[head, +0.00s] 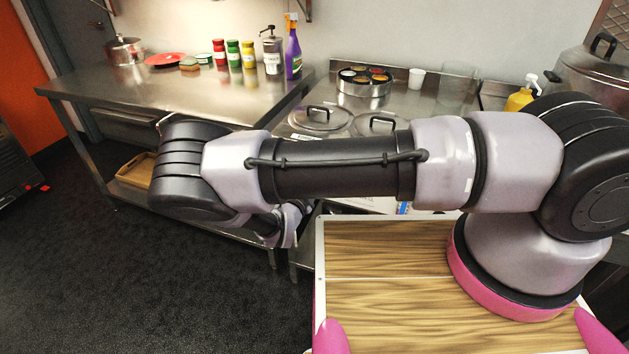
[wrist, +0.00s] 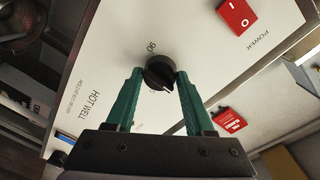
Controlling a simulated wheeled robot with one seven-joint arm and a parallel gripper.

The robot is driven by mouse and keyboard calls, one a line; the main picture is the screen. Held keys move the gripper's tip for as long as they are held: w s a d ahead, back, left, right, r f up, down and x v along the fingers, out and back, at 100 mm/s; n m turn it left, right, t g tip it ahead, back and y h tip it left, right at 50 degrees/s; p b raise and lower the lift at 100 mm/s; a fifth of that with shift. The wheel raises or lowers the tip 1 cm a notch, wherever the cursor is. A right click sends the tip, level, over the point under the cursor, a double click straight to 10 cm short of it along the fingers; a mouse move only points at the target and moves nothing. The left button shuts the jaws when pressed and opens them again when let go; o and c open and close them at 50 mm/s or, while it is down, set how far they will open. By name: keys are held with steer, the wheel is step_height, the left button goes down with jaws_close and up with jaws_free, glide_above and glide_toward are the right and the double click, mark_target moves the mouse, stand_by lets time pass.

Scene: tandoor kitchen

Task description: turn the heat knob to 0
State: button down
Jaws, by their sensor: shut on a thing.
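The heat knob (wrist: 159,73) is a round black dial on the pale "HOT WELL" panel (wrist: 112,58) in the wrist view. Its light pointer mark faces down and slightly right in the picture. My gripper (wrist: 157,76) has its two green fingers shut on the knob, one on each side. A "90" marking shows just above the knob; other scale marks are faint or hidden by the fingers. In the head view my arm hides the knob and the gripper.
In the head view, lidded wells (head: 320,117) and a ring of small spice bowls (head: 364,84) lie behind my arm. A steel table (head: 190,95) stands at left.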

stand_by(0.3)
steer(key=shift+c, duration=1.4)
jaws_free()
steer(key=shift+s, duration=0.1)
steer(key=v, duration=1)
steer(key=shift+s+a, duration=0.2)
steer(key=shift+s, duration=0.1)
